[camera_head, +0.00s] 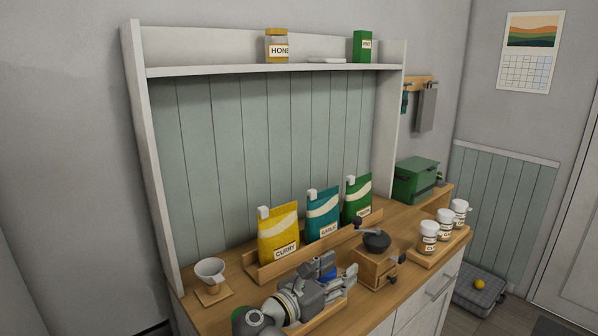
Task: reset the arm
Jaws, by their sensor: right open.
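My right gripper (347,279) reaches in from the bottom of the head view, low over the front of the wooden counter (220,317). Its fingers are apart, and I see nothing held between them. It is left of the wooden hand grinder (374,268) and in front of the spice bags; I cannot tell whether it touches anything. Part of a wooden tray (322,317) shows beneath it, and the arm hides the rest. My left gripper is not in view.
Yellow (279,238), teal (322,217) and green (356,201) bags stand in a rack behind the gripper. A white dripper (210,271) stands at left. Labelled jars (428,239) and a green box (415,180) are at right. A shelf (270,69) hangs above.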

